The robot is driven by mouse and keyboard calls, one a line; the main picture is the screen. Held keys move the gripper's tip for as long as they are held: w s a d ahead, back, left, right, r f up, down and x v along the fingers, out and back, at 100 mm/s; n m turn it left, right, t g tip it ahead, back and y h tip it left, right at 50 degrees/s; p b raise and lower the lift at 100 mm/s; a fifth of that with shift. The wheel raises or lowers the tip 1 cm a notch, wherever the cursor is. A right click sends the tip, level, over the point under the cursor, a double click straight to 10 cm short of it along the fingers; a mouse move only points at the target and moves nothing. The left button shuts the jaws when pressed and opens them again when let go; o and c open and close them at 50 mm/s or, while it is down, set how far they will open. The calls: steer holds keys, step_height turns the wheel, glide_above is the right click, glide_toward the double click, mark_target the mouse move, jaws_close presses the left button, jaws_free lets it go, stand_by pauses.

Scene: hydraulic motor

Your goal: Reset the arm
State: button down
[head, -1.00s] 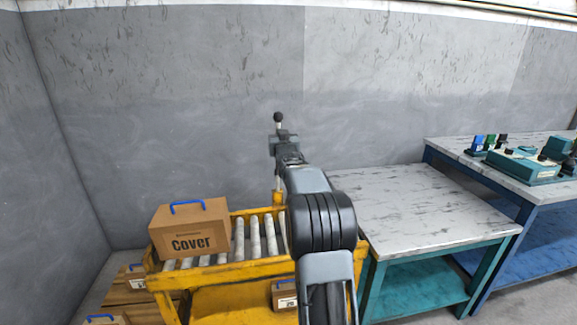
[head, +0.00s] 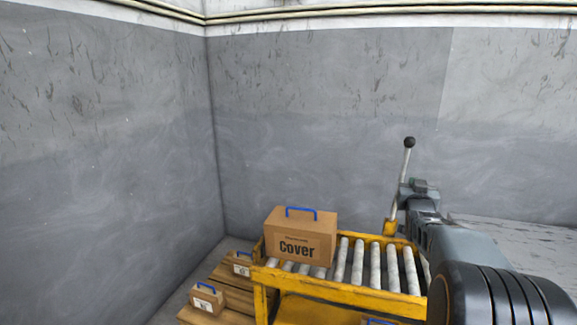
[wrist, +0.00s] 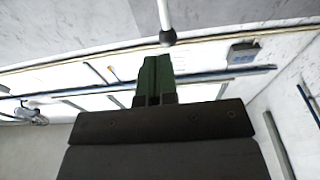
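My arm reaches out from the lower right of the head view. My gripper (head: 418,188) is at its far end, in front of the grey wall and beside the black-knobbed lever (head: 409,143) that rises from the yellow roller cart (head: 345,290). In the wrist view my gripper (wrist: 154,68) shows as two green fingers side by side, shut, with nothing seen between them. The knob (wrist: 168,40) shows just beyond the fingertips, apparently apart from them.
A cardboard box marked Cover (head: 300,238) with a blue handle sits on the cart's rollers. Smaller boxes (head: 207,299) lie on a wooden pallet (head: 228,297) at left. A grey worktable (head: 525,238) is partly hidden behind my arm. Walls meet in a corner behind.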

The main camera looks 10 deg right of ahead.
steer(key=s+a+f+g+y+p, duration=0.1)
steer(key=s+f+g, duration=0.15)
steer(key=f, duration=0.25)
steer(key=s+a+f+g+y+p, duration=0.1)
steer(key=f+g+y, duration=0.1)
steer(key=f+g, duration=0.3)
steer(key=s+a+n+g+y+p, duration=0.1)
steer(key=s+a+g+y+p, duration=0.3)
steer(key=s+a, duration=0.5)
steer(key=s+a+r+n+g+p, duration=0.1)
steer(key=s+a+r+n+p, duration=0.1)
steer(key=s+a+r+p, duration=0.4)
steer(key=s+a+r+n+g+y+p, duration=0.1)
steer(key=s+a+r+n+p, duration=0.1)
steer(key=s+a+r+p, duration=0.4)
steer(key=s+a+p, duration=0.2)
steer(key=a+p, duration=0.1)
steer(key=a, duration=0.2)
steer(key=shift+s+r+y, duration=0.25)
steer(key=shift+s+y, duration=0.05)
steer(key=shift+g, duration=0.25)
